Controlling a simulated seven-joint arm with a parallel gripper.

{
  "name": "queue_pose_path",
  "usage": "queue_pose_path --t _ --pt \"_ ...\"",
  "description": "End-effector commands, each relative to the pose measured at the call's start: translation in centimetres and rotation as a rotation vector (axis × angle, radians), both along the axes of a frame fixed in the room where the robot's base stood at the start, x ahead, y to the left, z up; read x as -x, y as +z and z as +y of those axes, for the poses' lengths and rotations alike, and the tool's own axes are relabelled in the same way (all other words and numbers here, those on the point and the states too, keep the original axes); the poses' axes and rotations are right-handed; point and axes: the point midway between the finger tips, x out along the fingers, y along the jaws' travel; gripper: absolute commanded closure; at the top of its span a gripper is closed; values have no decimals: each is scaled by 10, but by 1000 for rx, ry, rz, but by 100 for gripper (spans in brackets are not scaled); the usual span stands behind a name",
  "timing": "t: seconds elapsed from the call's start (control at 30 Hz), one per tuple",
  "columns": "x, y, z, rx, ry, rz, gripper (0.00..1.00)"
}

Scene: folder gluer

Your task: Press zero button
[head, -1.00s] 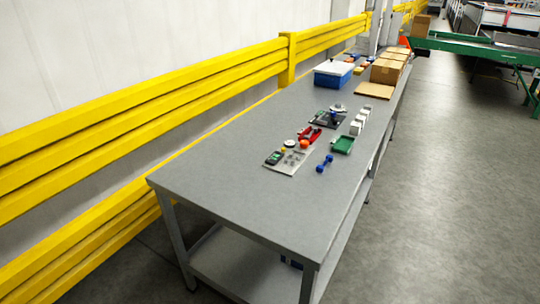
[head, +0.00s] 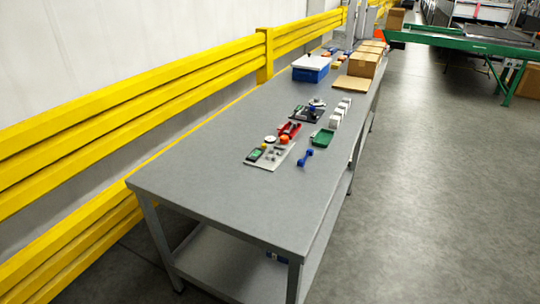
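A small dark device with a green display (head: 256,153) lies at the left end of a light grey plate (head: 262,166) on the grey table (head: 210,180). Small round parts sit on the plate beside it. The device is too small here to make out a zero button or any markings. My gripper is not in view.
Near the plate are a blue dumbbell (head: 305,157), a green tray (head: 322,137), a red item (head: 290,129) and several white blocks (head: 339,113). A blue box (head: 311,68) and cardboard boxes (head: 363,64) stand farther back. Yellow rails (head: 130,95) run along the left. The near tabletop and right floor are clear.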

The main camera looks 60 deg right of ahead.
Motion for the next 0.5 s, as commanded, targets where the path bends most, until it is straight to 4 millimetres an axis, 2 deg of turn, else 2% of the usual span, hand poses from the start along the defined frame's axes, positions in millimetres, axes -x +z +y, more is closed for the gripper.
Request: queue_pose_path --t 0.03,0.3,0.5 --pt "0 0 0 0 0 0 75" --pt "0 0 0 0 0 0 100" --pt "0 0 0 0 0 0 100"
